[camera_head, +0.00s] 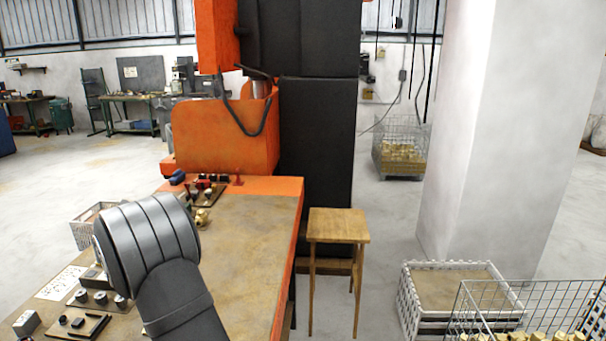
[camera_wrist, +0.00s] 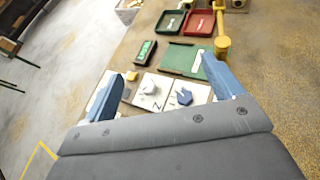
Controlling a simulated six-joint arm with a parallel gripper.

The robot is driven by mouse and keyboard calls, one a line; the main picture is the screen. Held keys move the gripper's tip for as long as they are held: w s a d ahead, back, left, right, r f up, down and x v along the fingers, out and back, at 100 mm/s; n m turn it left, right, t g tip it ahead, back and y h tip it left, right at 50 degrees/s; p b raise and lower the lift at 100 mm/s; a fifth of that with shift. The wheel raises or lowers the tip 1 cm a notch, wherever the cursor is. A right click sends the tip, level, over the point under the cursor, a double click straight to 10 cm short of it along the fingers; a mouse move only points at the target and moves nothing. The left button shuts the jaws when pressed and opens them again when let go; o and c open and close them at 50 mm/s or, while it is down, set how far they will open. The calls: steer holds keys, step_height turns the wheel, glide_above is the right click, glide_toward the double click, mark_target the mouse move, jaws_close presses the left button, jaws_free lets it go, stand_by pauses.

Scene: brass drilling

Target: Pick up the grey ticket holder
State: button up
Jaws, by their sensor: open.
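I cannot make out the grey ticket holder for certain. A small grey block (camera_head: 26,323) at the lower left edge of the bench in the head view may be it. In the wrist view my gripper (camera_wrist: 170,66) is open, with its two blue fingers wide apart and nothing held between them. Beyond and between the fingers lie white cards (camera_wrist: 158,103) bearing a pale round knob (camera_wrist: 150,86) and a blue-grey knob (camera_wrist: 184,97). In the head view my arm covers part of the bench, and the gripper's fingers are hidden.
The brown bench (camera_head: 245,235) is bare on its right side. The wrist view shows a green tray (camera_wrist: 170,23), a red tray (camera_wrist: 200,22), a dark box (camera_wrist: 145,53), a green plate (camera_wrist: 183,57) and a brass mallet-like piece (camera_wrist: 222,43). A wooden stool (camera_head: 338,226) stands right of the bench.

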steer(key=m+g, duration=1.1)
steer(key=m, duration=1)
glide_toward(24, 319)
steer(key=shift+h, duration=0.3)
steer(key=x, duration=0.5)
steer(key=shift+d+f, duration=0.1)
steer(key=shift+f, duration=0.2)
steer(key=shift+a+r+x, duration=0.1)
steer(key=shift+a+x, duration=0.05)
steer(key=shift+x, duration=0.75)
steer(key=shift+a+r+x, duration=0.1)
steer(key=shift+a+x, duration=0.05)
steer(key=shift+x, duration=0.7)
steer(key=shift+a+r+x, duration=0.1)
steer(key=shift+a+x, duration=0.05)
steer(key=shift+x, duration=0.75)
steer(key=shift+w, duration=0.1)
